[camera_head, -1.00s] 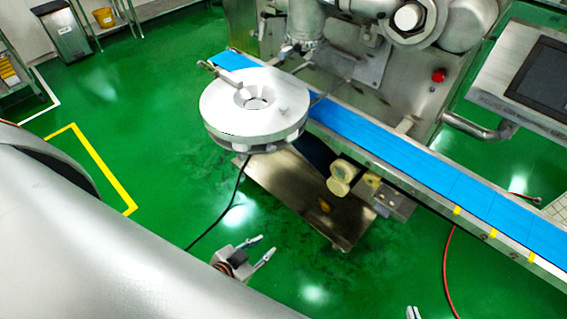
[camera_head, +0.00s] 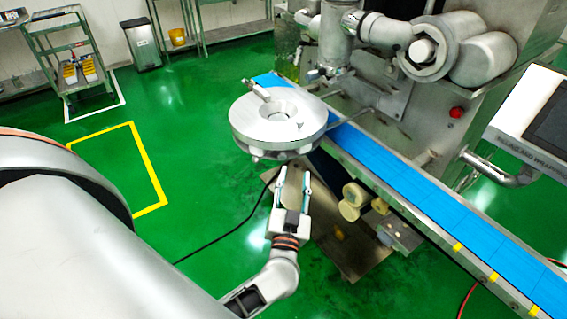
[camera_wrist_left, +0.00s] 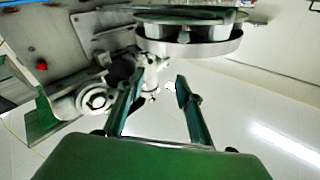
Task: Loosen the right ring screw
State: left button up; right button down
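A pale grey round disc unit (camera_head: 240,122) with a central hole stands over the near side of the blue belt in the head view. A short rod (camera_head: 257,90) sticks out at its upper left, and a thinner rod (camera_head: 352,115) shows at its right; I cannot tell for sure which is the right ring screw. My left gripper (camera_head: 294,174) is open and empty, just below and in front of the disc, its fingers pointing up at it. In the left wrist view the disc's underside (camera_wrist_left: 190,46) lies beyond my open fingers (camera_wrist_left: 160,82). My right gripper is out of view.
The blue conveyor (camera_head: 400,180) runs diagonally to the lower right, with the steel machine (camera_head: 335,40) behind it. A red button (camera_head: 456,112) sits on its side. Below are a metal plate (camera_head: 365,262) and cream rollers (camera_head: 350,205). Green floor is open at left.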

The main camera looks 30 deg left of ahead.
aim_at(283, 158)
pick_arm(q)
jog(key=w+a+f+g, duration=0.1)
jog(key=w+a, duration=0.1)
jog(key=w+a+f+n+g+y, duration=0.1)
jog(key=w+a, duration=0.1)
jog(key=a, duration=0.1)
jog(key=w+a+g+y, duration=0.1)
jog(key=w+a, duration=0.1)
jog(key=a, duration=0.1)
jog(key=shift+w+f+n+g, duration=0.3)
jog(key=shift+f+n+g, duration=0.1)
grip_shut()
